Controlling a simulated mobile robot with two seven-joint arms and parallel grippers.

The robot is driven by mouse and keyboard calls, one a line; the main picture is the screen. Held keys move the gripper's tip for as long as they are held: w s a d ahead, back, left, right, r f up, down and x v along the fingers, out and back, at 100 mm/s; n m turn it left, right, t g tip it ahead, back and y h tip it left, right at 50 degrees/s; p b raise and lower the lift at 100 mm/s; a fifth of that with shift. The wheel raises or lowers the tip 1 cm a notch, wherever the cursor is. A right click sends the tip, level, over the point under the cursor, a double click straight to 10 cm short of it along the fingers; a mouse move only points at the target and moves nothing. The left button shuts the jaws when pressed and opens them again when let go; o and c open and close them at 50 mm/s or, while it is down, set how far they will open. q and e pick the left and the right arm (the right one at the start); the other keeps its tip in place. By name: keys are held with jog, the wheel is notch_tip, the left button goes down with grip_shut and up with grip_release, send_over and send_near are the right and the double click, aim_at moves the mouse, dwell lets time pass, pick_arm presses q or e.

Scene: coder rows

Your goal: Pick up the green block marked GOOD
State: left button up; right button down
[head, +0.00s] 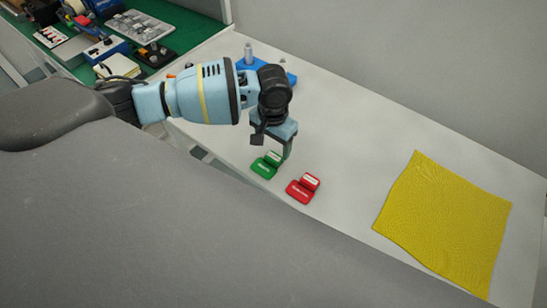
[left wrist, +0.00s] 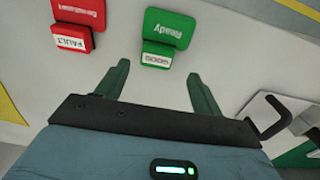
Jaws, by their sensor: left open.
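The green block (head: 273,157) rests on the green base plate (head: 262,170) on the white table, near its front edge. In the left wrist view the green block (left wrist: 157,54) shows its white label GOOD, and the plate behind it (left wrist: 169,27) reads Ready. My left gripper (head: 287,150) is directly above and beside the block, pointing down. In the left wrist view the two green fingers (left wrist: 158,82) are apart, with the block ahead of the gap between them and nothing held. My right gripper is not in view.
A red block (head: 309,181) marked FAULT (left wrist: 72,38) sits on a red plate (head: 299,192) beside the green one. A yellow cloth (head: 445,222) lies to the right. A blue fixture (head: 265,69) stands behind my arm. Bare white table lies between the red block and cloth.

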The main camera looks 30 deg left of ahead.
aim_at(273, 157)
pick_arm(q)
jog(key=f, duration=0.4)
jog(key=shift+s+d, duration=0.2)
jog(key=shift+s, duration=0.05)
jog(key=c, duration=1.1)
jog(key=shift+o, duration=0.2)
jog(key=shift+r, duration=0.1)
